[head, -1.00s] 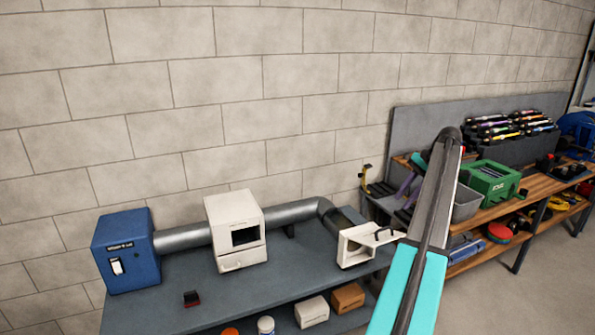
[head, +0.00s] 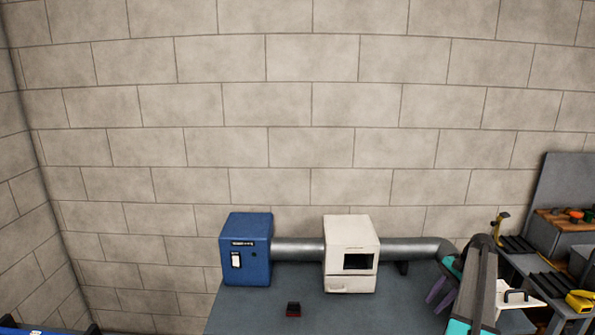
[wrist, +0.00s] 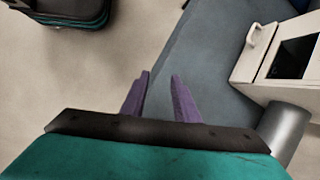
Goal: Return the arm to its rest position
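My gripper (head: 438,294) hangs at the right in the head view, in front of the duct bench, with its purple fingers pointing down and left. My arm (head: 477,285) rises beside it at the right. In the wrist view, the two purple fingers of my gripper (wrist: 160,76) stand apart with nothing between them. Behind them the wrist view shows the bare floor (wrist: 140,42) and the grey bench top (wrist: 212,62). I cannot tell the exact height of the fingers above the bench.
On the bench stand a blue box (head: 247,250) and a white housing (head: 350,255), joined by a grey duct (head: 298,248). A shelf bench (head: 565,215) with loose items is at far right. A wall closes off the left.

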